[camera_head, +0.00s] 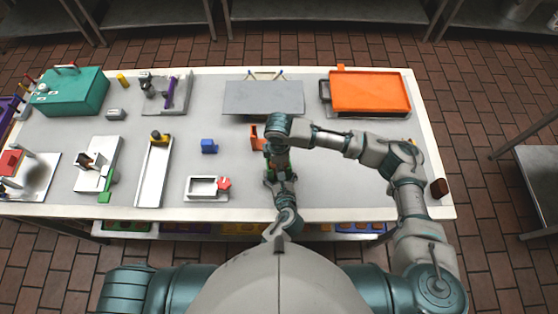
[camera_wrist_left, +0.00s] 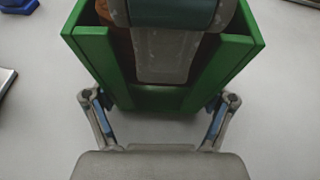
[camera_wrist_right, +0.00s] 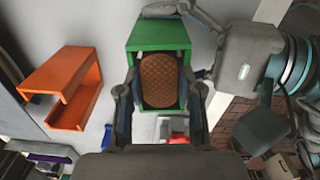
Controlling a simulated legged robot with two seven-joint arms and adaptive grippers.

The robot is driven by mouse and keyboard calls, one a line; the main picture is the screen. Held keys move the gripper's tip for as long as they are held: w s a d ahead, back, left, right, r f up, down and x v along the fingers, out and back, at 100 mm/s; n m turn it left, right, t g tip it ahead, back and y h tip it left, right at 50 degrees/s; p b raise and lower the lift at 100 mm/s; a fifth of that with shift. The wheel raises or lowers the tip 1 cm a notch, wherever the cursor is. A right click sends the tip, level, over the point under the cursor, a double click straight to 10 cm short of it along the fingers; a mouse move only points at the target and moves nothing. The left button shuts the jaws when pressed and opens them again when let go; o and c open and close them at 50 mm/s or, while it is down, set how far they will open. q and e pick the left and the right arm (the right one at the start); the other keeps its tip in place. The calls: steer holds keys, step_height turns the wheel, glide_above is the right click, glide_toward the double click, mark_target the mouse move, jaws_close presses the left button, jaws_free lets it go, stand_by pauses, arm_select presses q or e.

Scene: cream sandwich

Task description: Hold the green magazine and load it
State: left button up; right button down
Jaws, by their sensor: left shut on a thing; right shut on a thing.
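The green magazine (camera_wrist_left: 92,52) is an open-topped box with a slotted front. My left gripper (camera_wrist_left: 160,98) is shut on its sides; in the right wrist view the green box (camera_wrist_right: 158,34) is above the grey table. My right gripper (camera_wrist_right: 160,92) is shut on a brown waffle-textured biscuit (camera_wrist_right: 160,72). The biscuit is at the magazine's opening, at least partly between its walls; how deep it sits I cannot tell. In the head view the right gripper (camera_head: 278,155) points down over the left one (camera_head: 272,180), and the magazine is mostly hidden.
An orange open box (camera_wrist_right: 68,85) stands close beside the magazine. A blue block (camera_head: 208,146) and a white frame with a red knob (camera_head: 205,188) are to the left. A grey plate (camera_head: 262,98) and an orange tray (camera_head: 368,92) are behind.

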arm_select(q)
steer(key=shift+f, duration=0.1)
arm_select(e)
steer(key=shift+f, duration=0.8)
steer(key=c, duration=0.7)
jaws_free()
step_height(320, 180, up, 12)
steer(key=shift+f, duration=0.1)
arm_select(q)
steer(key=o, duration=1.1)
arm_select(e)
steer(key=shift+w, duration=0.1)
